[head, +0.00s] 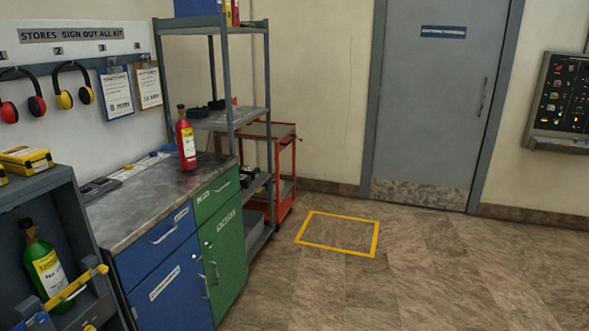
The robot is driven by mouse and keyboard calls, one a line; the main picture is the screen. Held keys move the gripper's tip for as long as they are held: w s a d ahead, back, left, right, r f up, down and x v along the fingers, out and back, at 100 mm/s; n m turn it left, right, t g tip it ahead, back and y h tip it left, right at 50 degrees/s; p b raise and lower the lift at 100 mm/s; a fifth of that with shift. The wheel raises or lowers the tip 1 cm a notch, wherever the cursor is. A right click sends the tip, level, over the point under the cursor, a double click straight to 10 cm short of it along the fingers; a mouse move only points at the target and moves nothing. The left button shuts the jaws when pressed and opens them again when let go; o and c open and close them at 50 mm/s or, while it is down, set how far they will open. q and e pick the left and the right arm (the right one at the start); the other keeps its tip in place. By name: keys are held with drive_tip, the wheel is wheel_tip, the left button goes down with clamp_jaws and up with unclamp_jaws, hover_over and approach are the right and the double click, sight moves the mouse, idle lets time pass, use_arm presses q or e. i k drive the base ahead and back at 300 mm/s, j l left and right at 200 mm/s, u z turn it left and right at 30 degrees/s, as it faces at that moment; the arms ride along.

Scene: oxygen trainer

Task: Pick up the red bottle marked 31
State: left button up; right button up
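A red bottle (186,141) with a dark neck and a pale yellow label stands upright on the grey worktop (140,203), near its far right end. The number on its label is too small to read. A green bottle (45,266) with a yellow label sits in a dark rack at the lower left. Neither of my grippers shows in the head view.
A grey shelf unit (231,75) stands just behind the worktop's far end, with a red trolley (286,170) beyond it. Blue and green cabinets (224,250) support the worktop. The floor to the right is clear, with a yellow taped rectangle (310,245).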

sight(183, 131)
drive_tip(key=i+z, duration=0.3)
drive_tip(key=i, duration=0.2)
drive_tip(key=i+z, duration=0.3)
drive_tip(key=i, duration=0.2)
drive_tip(key=u, duration=0.2)
drive_tip(key=i+l, duration=0.05)
